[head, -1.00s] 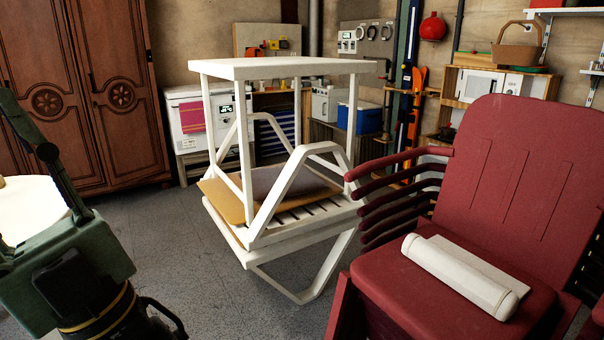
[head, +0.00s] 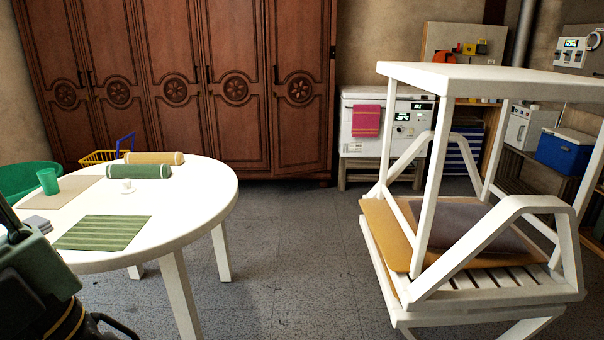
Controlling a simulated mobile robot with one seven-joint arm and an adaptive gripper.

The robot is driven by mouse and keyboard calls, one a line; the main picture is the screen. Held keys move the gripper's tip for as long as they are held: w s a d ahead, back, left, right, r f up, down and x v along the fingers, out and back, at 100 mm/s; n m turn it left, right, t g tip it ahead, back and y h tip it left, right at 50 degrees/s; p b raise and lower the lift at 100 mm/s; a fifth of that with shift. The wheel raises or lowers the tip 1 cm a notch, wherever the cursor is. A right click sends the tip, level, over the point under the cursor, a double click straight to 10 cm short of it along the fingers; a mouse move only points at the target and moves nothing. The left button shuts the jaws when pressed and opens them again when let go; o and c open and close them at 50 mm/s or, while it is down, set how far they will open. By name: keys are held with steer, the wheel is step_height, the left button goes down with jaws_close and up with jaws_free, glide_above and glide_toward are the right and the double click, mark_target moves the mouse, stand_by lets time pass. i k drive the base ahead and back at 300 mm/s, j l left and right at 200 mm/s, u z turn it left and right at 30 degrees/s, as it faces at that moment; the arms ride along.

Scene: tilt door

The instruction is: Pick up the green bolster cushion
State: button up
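The green bolster cushion (head: 139,171) lies on its side on the white round table (head: 205,222), near its far edge. A tan bolster (head: 154,157) lies just behind it, roughly parallel. My gripper is not visible in the head view; only a dark green and black machine-like shape shows at the lower left edge.
The table also holds a green striped mat (head: 103,233), a beige mat, a green cup (head: 48,181) and a small white item (head: 128,187). White stacked furniture (head: 490,289) stands at right. Grey floor (head: 285,250) between is clear. A wooden wardrobe (head: 230,90) stands behind.

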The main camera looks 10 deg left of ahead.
mark_target(112, 171)
steer(key=i+u, duration=0.6)
steer(key=u, duration=0.15)
steer(key=i+l+u, duration=0.25)
steer(key=u, duration=0.15)
steer(key=i+l+u, duration=0.25)
steer(key=i, duration=0.25)
steer(key=i+l+u, duration=0.25)
steer(key=i+l, duration=0.2)
steer(key=i, duration=0.8)
